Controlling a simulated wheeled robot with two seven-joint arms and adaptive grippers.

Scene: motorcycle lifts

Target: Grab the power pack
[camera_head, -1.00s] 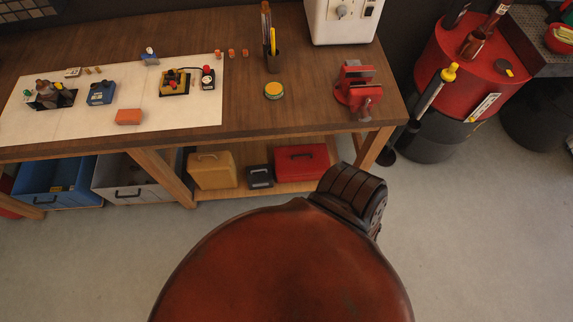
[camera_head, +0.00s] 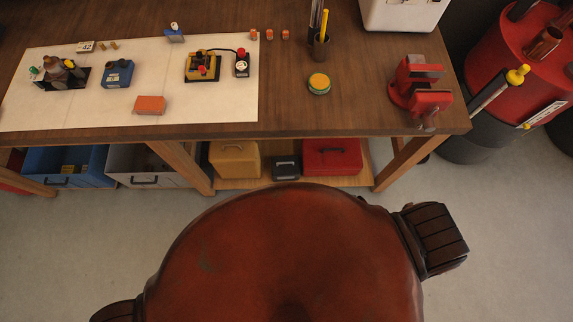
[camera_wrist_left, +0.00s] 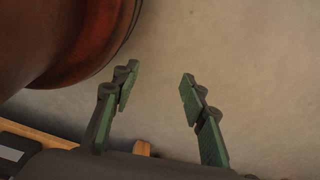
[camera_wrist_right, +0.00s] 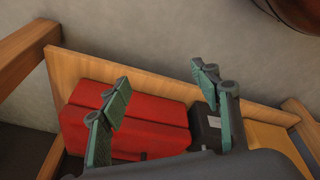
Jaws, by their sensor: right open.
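No label marks which item is the power pack. On the white mat (camera_head: 60,112) of the workbench are a blue unit with a black top (camera_head: 118,74), a yellow unit (camera_head: 201,66) cabled to a black pendant (camera_head: 241,64), and a brown-and-grey motor-like unit on a black plate (camera_head: 62,72). My left gripper (camera_wrist_left: 160,78) is open and empty over the floor in the left wrist view. My right gripper (camera_wrist_right: 160,75) is open and empty, pointing toward the lower shelf. Neither gripper shows in the head view, and both are away from the mat.
The lower shelf holds a red box (camera_head: 332,157), a small black case (camera_head: 286,167) and a tan box (camera_head: 235,160). An orange block (camera_head: 149,105) lies near the mat's front edge. A red vise (camera_head: 420,88), a yellow-lidded tin (camera_head: 319,83) and a pen cup (camera_head: 321,45) stand farther right.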

